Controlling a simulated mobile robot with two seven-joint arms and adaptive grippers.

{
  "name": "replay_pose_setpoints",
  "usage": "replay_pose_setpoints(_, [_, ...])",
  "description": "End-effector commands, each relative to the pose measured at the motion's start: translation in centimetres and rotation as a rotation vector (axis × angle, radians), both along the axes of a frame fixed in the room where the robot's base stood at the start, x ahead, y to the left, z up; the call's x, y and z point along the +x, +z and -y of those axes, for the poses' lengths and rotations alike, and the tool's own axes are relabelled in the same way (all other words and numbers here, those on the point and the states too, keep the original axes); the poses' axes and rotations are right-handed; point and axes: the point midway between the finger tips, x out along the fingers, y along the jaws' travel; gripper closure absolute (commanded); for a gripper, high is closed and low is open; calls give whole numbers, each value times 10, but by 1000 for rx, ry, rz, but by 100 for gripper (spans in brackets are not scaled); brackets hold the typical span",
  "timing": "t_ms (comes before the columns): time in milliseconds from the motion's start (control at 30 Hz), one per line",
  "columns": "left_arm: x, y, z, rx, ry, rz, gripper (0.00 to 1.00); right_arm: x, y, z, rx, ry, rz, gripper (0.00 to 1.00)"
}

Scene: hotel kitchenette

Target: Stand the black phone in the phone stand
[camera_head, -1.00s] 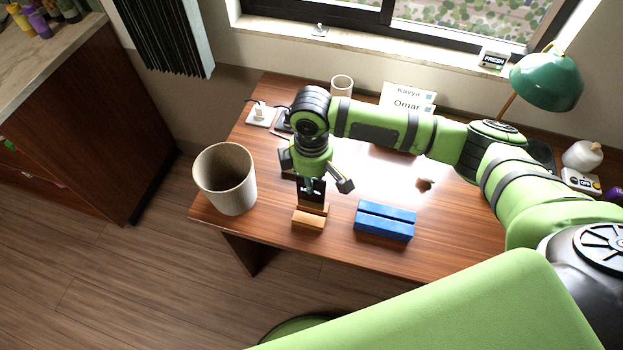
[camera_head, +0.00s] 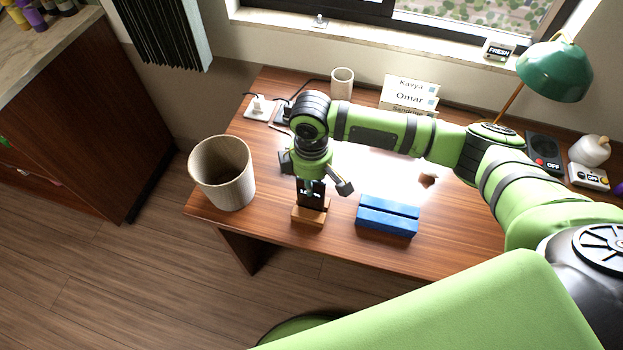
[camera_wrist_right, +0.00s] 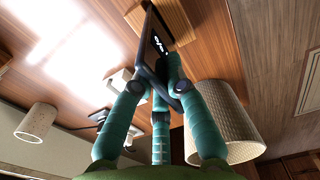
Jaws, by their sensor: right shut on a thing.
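The black phone (camera_head: 312,199) is upright, its lit screen facing the table's front edge. My right gripper (camera_head: 323,187) is shut on it from above. The phone's lower end is at the small wooden phone stand (camera_head: 309,217) near the table's front edge. I cannot tell whether it rests fully in the slot. In the right wrist view the teal fingers (camera_wrist_right: 163,90) hold the phone (camera_wrist_right: 152,48), and its far end meets the wooden stand (camera_wrist_right: 178,18). My left gripper is not in view.
A blue grooved block (camera_head: 387,217) lies right of the stand. A large woven bin (camera_head: 223,172) stands to the left. A small cup (camera_head: 342,82), name cards (camera_head: 408,92) and a charger (camera_head: 259,107) are at the back. A green lamp (camera_head: 553,72) stands at back right.

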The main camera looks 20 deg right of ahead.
Motion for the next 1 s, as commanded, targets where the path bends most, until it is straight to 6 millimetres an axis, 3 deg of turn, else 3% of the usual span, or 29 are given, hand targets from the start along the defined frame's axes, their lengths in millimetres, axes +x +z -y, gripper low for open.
replay_pose_setpoints(367, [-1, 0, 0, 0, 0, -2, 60, 0, 0, 0, 1, 0, 1, 100])
replay_pose_setpoints(400, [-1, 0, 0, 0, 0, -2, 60, 0, 0, 0, 1, 0, 1, 73])
replay_pose_setpoints(433, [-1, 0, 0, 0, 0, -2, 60, 0, 0, 0, 1, 0, 1, 61])
replay_pose_setpoints(467, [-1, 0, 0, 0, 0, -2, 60, 0, 0, 0, 1, 0, 1, 58])
replay_pose_setpoints(800, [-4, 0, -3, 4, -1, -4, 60, 0, 1, 0, 0, 0, 0, 58])
replay_pose_setpoints(1000, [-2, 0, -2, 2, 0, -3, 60, 1, 26, 0, 2, 0, 5, 58])
